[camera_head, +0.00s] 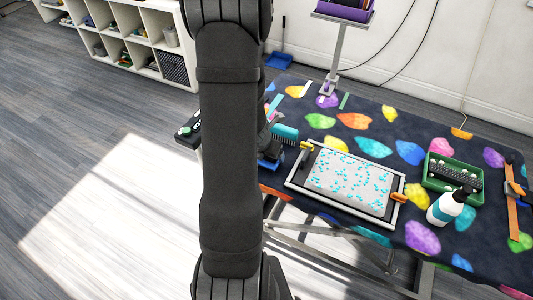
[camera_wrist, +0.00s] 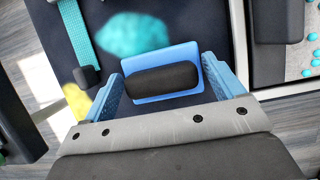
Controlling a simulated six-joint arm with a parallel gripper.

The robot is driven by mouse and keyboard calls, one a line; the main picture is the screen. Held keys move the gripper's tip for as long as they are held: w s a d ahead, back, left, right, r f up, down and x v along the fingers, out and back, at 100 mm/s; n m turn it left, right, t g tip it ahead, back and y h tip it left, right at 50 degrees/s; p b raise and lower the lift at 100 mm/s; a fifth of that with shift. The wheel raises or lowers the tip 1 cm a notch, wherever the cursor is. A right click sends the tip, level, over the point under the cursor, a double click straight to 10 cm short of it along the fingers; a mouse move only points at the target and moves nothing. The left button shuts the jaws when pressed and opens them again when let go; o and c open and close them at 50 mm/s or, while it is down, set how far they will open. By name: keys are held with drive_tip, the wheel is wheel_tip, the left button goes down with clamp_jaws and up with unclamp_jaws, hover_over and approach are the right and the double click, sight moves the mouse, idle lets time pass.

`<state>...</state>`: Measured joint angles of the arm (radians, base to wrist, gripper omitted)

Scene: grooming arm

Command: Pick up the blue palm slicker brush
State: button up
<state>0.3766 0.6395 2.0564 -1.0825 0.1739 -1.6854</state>
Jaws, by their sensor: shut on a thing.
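The blue palm slicker brush (camera_wrist: 196,62) is a blue rectangular pad with a dark rounded handle (camera_wrist: 162,79) on its upper side. In the wrist view it sits between the two blue fingers of my gripper (camera_wrist: 165,85), which are shut on it across the dark handle. In the head view my arm hides most of the gripper. A bit of blue (camera_head: 268,163) shows beside the arm at the table's left end; I cannot tell whether it is brush or finger. Whether the brush touches the table is unclear.
The table (camera_head: 325,142) has a dark, colour-patterned cover. A framed tray (camera_head: 350,182) with a teal-speckled pad is to the right, then a green bin (camera_head: 440,188) and a bottle (camera_head: 444,209). A post (camera_head: 334,60) stands behind.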

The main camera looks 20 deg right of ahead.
drive_tip(key=shift+r, duration=0.55)
drive_tip(key=r, duration=0.3)
drive_tip(key=shift+s+d, duration=0.2)
drive_tip(key=s+d+r, duration=0.6)
drive_tip(key=s, duration=0.3)
drive_tip(key=shift+r, duration=0.2)
drive_tip(key=shift+s+d, duration=0.1)
drive_tip(key=shift+o, duration=1.4)
drive_tip(key=shift+c, duration=0.3)
drive_tip(key=shift+d+f+m, duration=0.1)
drive_tip(key=shift+m, duration=0.2)
